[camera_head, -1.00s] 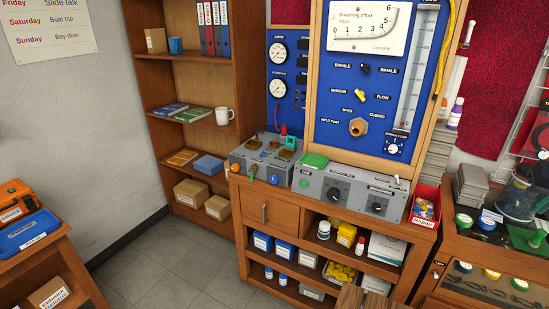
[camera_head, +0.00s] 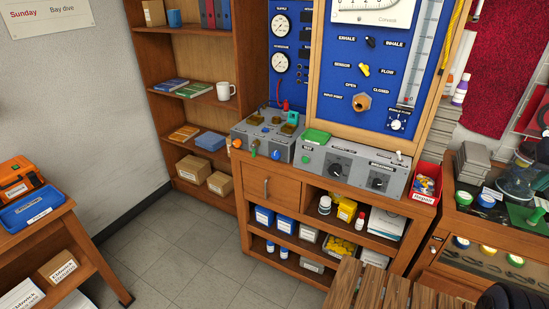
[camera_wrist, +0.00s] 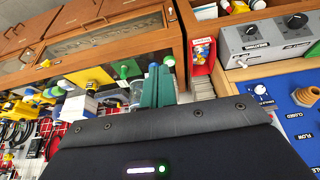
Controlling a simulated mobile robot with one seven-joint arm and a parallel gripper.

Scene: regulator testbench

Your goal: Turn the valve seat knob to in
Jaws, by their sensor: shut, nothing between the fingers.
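A grey panel box (camera_head: 355,160) on the wooden bench carries two black round knobs. These are a left knob (camera_head: 336,170) and a right knob (camera_head: 378,182), each with a label too small to read. I cannot tell which is the valve seat knob or where either points. Both knobs show in the wrist view, a near one (camera_wrist: 249,31) and a far one (camera_wrist: 297,22). My gripper (camera_wrist: 160,68) shows there as two teal fingers, closed together and empty. It is apart from the panel box, to its left in that view. My fingers are not visible in the head view.
A grey box (camera_head: 262,141) with coloured controls stands left of the panel box. A red repair bin (camera_head: 427,180) is right of it. The blue test board (camera_head: 365,75) rises behind. Wooden slats (camera_head: 372,285) show at the bottom. Open floor (camera_head: 180,255) lies left of the bench.

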